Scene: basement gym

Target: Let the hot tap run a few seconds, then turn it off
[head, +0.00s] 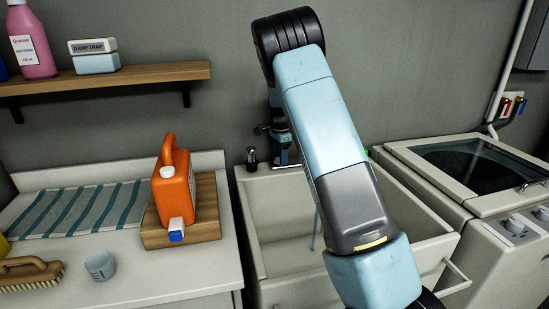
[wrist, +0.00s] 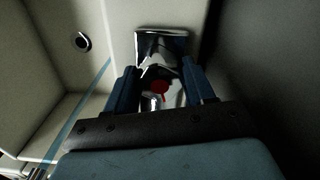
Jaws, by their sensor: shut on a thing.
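The hot tap (wrist: 160,45) is chrome with a red mark, and it shows between the fingers in the wrist view. My gripper (wrist: 157,77) has its two dark blue fingers on either side of the tap and is shut on it. In the head view my gripper (head: 281,148) is at the back of the sink, partly hidden by my arm. A thin pale blue stream of water (head: 314,230) falls into the sink (head: 262,265); it also shows in the wrist view (wrist: 86,103). The tap's spout is hidden in the head view.
A second, dark-topped fitting (head: 252,158) stands at the sink's back left. A counter on the left holds an orange jug (head: 172,196) on a wooden board, a cup (head: 100,265) and a brush (head: 30,273). A washing machine (head: 470,165) stands to the right.

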